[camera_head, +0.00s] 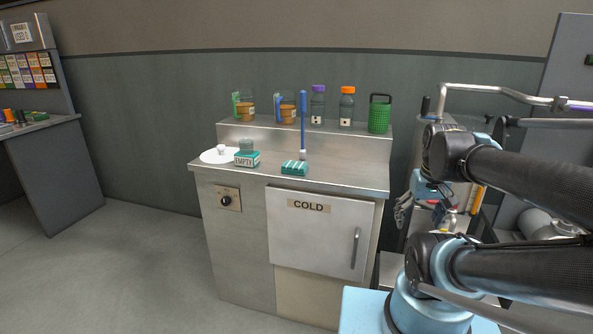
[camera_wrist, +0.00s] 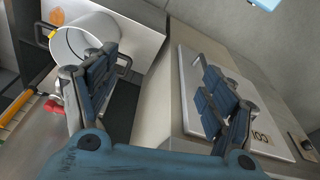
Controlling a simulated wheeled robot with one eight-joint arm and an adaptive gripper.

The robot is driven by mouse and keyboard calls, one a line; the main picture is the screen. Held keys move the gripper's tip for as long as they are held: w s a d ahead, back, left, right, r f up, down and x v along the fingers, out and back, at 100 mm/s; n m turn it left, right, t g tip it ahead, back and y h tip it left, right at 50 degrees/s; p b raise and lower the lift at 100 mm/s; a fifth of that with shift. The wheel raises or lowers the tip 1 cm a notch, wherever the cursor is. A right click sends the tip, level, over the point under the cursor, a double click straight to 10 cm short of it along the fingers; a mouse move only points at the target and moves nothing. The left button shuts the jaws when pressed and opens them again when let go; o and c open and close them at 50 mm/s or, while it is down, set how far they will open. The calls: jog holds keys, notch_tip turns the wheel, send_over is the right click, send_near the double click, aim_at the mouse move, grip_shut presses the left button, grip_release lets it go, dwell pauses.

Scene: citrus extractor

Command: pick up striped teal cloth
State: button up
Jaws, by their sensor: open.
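The striped teal cloth (camera_head: 294,168) lies folded on the steel counter (camera_head: 345,178), near its front edge above the COLD door. It has pale stripes. My gripper (camera_head: 403,209) is right of the counter and lower than its top, partly hidden by my arm, well apart from the cloth. In the wrist view my gripper (camera_wrist: 160,88) shows two dark blue padded fingers spread wide with nothing between them. The cloth does not show in the wrist view.
A blue-handled brush (camera_head: 303,125) stands just behind the cloth. Bottles (camera_head: 346,107), jars and a green basket (camera_head: 379,115) line the back ledge. The COLD door (camera_head: 318,235) has a protruding handle.

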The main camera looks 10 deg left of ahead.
jog(key=w+a+r+n, duration=0.5)
jog(key=w+a+r, duration=0.2)
jog(key=w+r, duration=0.15)
notch_tip(320, 180, up, 12)
jog(key=n+g+y, duration=0.1)
jog(key=n+g, duration=0.1)
jog(key=n, duration=0.9)
send_over(295, 164)
jog(key=d, duration=0.3)
jog(key=a+f, duration=0.1)
jog(key=f, duration=1)
jog(key=a+f, duration=0.1)
jog(key=f, duration=0.4)
jog(key=shift+a+f, duration=0.3)
jog(key=shift+a, duration=0.05)
jog(key=c, duration=1.3)
jog(key=shift+o, duration=0.2)
jog(key=shift+r, duration=0.15)
